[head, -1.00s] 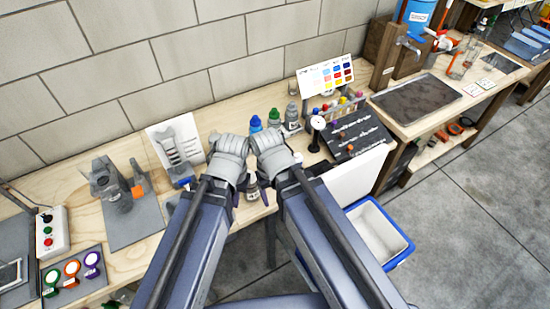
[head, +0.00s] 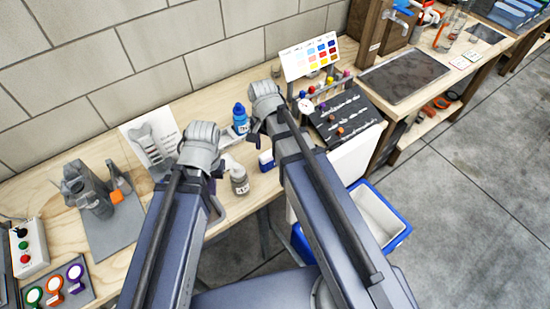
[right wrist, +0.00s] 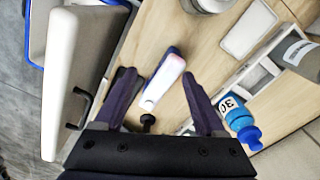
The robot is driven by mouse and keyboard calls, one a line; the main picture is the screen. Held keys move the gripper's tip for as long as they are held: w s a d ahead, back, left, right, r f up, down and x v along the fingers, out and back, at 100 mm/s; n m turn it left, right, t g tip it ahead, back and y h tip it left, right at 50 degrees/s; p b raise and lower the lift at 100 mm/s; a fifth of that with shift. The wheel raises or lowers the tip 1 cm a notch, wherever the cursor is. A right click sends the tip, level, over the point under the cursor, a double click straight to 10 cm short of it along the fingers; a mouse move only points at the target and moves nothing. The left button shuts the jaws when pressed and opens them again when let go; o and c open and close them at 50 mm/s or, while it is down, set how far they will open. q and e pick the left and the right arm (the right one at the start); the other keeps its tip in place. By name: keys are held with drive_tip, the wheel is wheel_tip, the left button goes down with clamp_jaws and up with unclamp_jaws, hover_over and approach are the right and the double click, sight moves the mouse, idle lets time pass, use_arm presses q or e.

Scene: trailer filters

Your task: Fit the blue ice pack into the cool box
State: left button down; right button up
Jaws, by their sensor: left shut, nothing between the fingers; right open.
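A small blue block with a pale, glossy face (right wrist: 164,82), which looks like the ice pack, lies on the wooden bench. In the head view the ice pack (head: 266,160) is partly hidden by my right arm. My right gripper (right wrist: 159,76) is open, with its two dark fingers on either side of the pack in the picture; contact cannot be told. In the head view my right gripper (head: 260,125) hangs over the bench. My left gripper (head: 216,168) is shut and empty, near a grey bottle. The blue and white cool box (head: 378,216) stands open below the bench front.
A blue-capped bottle (head: 240,118) stands behind the pack, and the grey bottle (head: 239,181) stands left of it. A white panel (head: 355,158) rises beside the cool box. A black tray (head: 345,118) and a tube rack are at the right.

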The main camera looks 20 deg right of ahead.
sight(267, 163)
drive_tip(key=w+d+m, duration=0.1)
drive_tip(key=w+d+f+m, duration=0.1)
drive_tip(key=m, duration=0.1)
drive_tip(key=w+d+m+b, duration=0.1)
drive_tip(key=shift+w+d+f+m, duration=0.25)
drive_tip(key=shift+w+d+m, duration=0.15)
drive_tip(key=shift+d+m, duration=0.15)
drive_tip(key=shift+m, duration=0.05)
use_arm(q)
drive_tip(key=shift+f+b, duration=1.3)
drive_tip(key=shift+f, duration=0.75)
use_arm(e)
drive_tip(key=shift+f, duration=1.3)
use_arm(q)
drive_tip(key=shift+f, duration=0.1)
use_arm(e)
drive_tip(key=shift+f, duration=0.15)
use_arm(q)
wheel_tip(267, 163, down, 5)
drive_tip(key=b, duration=0.5)
use_arm(e)
drive_tip(key=f, duration=0.5)
drive_tip(key=shift+w+a, duration=0.15)
drive_tip(key=shift+w, duration=0.05)
drive_tip(key=shift+r, duration=0.1)
clamp_jaws()
